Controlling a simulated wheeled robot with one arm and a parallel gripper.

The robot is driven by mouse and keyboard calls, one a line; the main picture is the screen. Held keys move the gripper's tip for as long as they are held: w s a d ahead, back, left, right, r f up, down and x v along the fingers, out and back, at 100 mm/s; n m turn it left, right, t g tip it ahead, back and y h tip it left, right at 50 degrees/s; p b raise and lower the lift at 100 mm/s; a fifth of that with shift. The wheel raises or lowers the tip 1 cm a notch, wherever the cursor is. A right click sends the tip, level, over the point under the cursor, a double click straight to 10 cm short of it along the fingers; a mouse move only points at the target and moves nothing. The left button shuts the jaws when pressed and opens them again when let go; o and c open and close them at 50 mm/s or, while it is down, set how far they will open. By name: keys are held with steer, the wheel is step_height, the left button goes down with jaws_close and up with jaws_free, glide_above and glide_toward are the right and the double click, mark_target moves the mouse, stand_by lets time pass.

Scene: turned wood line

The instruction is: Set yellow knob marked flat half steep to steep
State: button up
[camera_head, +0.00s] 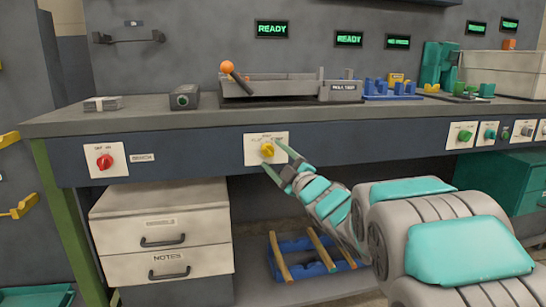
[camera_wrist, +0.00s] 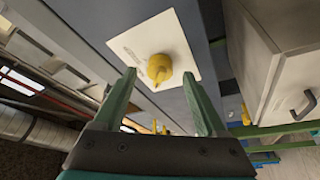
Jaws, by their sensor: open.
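The yellow knob (camera_head: 267,149) sits on a white plate (camera_head: 250,150) on the front panel of the workbench. The plate's lettering is too small to read surely, and I cannot tell which mark the knob points at. In the wrist view the knob (camera_wrist: 160,68) shows just beyond and between my fingertips, with the white plate (camera_wrist: 135,43) behind it. My gripper (camera_head: 273,158) is open, with one finger to each side of the knob's line; the gripper also shows in the wrist view (camera_wrist: 160,80). I cannot tell whether a finger touches the knob.
A red knob (camera_head: 105,162) is on a plate to the left. Green and teal knobs (camera_head: 465,135) are on plates at the right. White drawers (camera_head: 160,235) stand below the bench. A blue crate (camera_head: 290,247) lies on the low shelf. An orange-topped lever (camera_head: 227,67) stands on the bench top.

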steer(key=shift+w+a+r, duration=0.15)
steer(key=shift+w+a, duration=0.2)
steer(key=shift+w, duration=0.25)
steer(key=shift+c, duration=0.4)
jaws_close()
